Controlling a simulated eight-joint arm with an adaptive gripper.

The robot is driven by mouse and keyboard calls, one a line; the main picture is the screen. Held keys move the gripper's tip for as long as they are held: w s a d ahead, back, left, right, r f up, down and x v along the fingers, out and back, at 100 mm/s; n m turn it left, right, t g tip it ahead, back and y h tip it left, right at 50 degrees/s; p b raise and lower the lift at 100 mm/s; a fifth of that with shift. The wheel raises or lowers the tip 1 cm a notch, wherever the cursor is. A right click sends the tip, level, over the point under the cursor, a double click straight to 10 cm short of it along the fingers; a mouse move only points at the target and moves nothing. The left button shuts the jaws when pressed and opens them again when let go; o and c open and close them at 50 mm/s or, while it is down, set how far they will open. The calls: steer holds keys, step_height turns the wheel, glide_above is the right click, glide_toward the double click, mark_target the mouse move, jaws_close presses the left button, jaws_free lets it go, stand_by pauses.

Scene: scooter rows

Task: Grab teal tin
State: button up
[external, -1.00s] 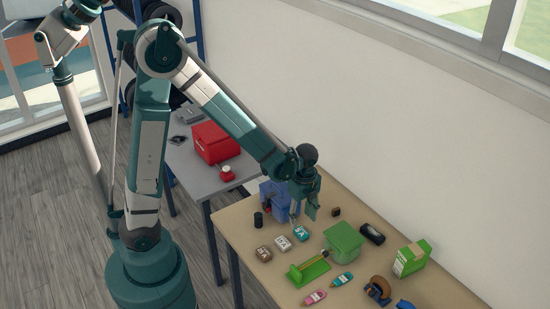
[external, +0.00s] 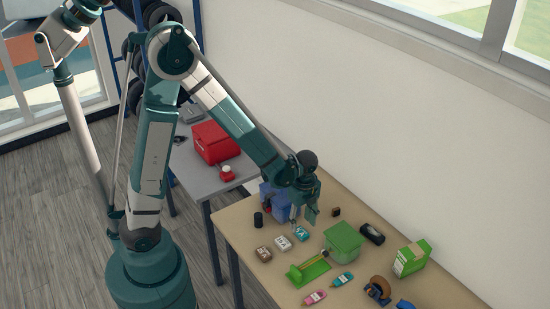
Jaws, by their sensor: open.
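The teal tin (external: 302,233) is a small teal box with a pale mark on its top. It lies on the tan table (external: 237,224), at the right end of a short row of small tins. My gripper (external: 303,221) points down just above and behind the teal tin, with its fingers apart. I cannot tell from this view whether the fingers stand on either side of the tin. Part of the tin's far side is hidden by the gripper. A pale grey tin (external: 283,243) and a brown tin (external: 263,254) lie to its left.
A blue box (external: 273,200) and black cylinder (external: 258,219) stand behind left. A green box (external: 343,241) is close on the right, with a green tool (external: 308,271) in front. Pink and teal bottles lie nearer. A red case (external: 214,143) sits on the grey table.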

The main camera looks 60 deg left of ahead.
mark_target(301, 231)
stand_by(0.3)
steer(key=shift+w+f+b, duration=0.1)
steer(key=shift+f+b, duration=0.2)
steer(key=shift+f, duration=2.3)
steer(key=c, duration=1)
